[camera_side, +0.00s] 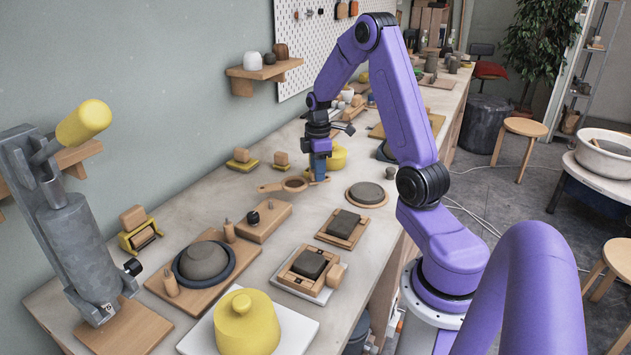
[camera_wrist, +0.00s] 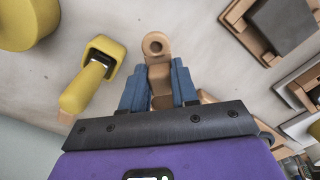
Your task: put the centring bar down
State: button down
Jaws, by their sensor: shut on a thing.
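The centring bar (camera_side: 270,188) is a light wooden bar with a round ring part along it. My gripper (camera_side: 319,177) is shut on it near its right end in the side view. In the wrist view the bar (camera_wrist: 157,50) stands out between the blue fingers of my gripper (camera_wrist: 159,90), its rounded end with a hole towards the top. The bar looks roughly level, low over the pale worktable (camera_side: 225,203). I cannot tell whether it touches the table.
A round dark disc on a wooden base (camera_side: 366,194) stands right of my gripper. A yellow lidded pot (camera_side: 337,157) is just behind it. A wooden board (camera_side: 264,222) and a framed dark block (camera_side: 343,227) lie nearer. Bare table shows left of the bar.

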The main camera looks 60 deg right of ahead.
jog(key=shift+w+d+f, duration=0.3)
jog(key=shift+w+f, duration=0.2)
jog(key=shift+f, duration=0.15)
jog(key=shift+w+f, duration=0.1)
jog(key=shift+f, duration=1.5)
jog(key=shift+f, duration=0.15)
jog(key=c, duration=1.1)
grip_release()
jog(key=shift+c, duration=0.2)
